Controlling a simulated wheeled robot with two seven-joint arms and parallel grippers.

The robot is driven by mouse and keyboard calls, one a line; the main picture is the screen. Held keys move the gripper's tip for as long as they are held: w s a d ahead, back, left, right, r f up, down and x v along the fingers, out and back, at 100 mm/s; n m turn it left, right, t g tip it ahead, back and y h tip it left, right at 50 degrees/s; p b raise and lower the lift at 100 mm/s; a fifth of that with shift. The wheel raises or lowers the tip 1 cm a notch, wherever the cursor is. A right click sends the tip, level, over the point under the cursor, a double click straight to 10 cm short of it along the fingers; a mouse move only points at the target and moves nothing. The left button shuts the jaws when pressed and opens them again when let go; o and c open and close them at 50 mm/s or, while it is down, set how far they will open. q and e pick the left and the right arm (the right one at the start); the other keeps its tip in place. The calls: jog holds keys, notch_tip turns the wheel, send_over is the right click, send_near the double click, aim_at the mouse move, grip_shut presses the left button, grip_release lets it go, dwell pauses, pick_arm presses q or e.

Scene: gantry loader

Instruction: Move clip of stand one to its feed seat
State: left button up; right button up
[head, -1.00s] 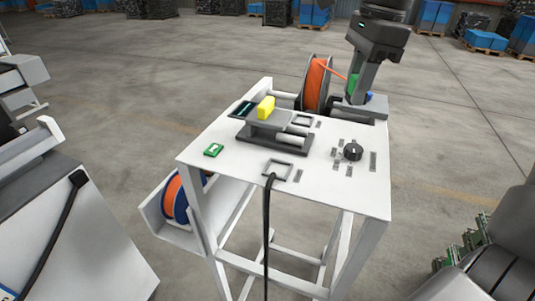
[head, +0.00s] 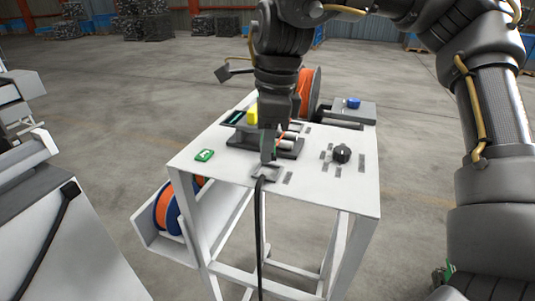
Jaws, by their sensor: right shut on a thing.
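My right gripper (head: 268,158) comes in from the upper right and points down over the front of the white stand (head: 330,195). It is shut on the clip, which is mostly hidden by the fingers. A thin orange strand (head: 283,137) shows behind the fingers, running towards the orange reel (head: 309,92) at the back. The fingertips are just above the square frame seat (head: 272,174) at the front edge, where a black cable (head: 260,225) hangs down. I cannot tell whether clip and seat touch. My left gripper is not in view.
A yellow block (head: 252,116) sits on the raised rail unit behind the gripper. A green piece (head: 204,155), a black knob (head: 342,153) and a blue part (head: 353,103) are on the stand. A second orange reel (head: 166,210) is low on the left. A grey cabinet (head: 75,240) stands at left.

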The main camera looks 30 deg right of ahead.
notch_tip(320, 180, down, 2)
jog(key=shift+f, duration=0.2)
jog(key=shift+d+f, duration=0.15)
jog(key=shift+f, duration=0.05)
jog(key=shift+s, duration=0.1)
jog(key=shift+f, duration=0.2)
jog(key=o, duration=1)
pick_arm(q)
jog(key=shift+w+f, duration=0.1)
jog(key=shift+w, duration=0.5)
pick_arm(e)
jog(key=shift+o, duration=0.3)
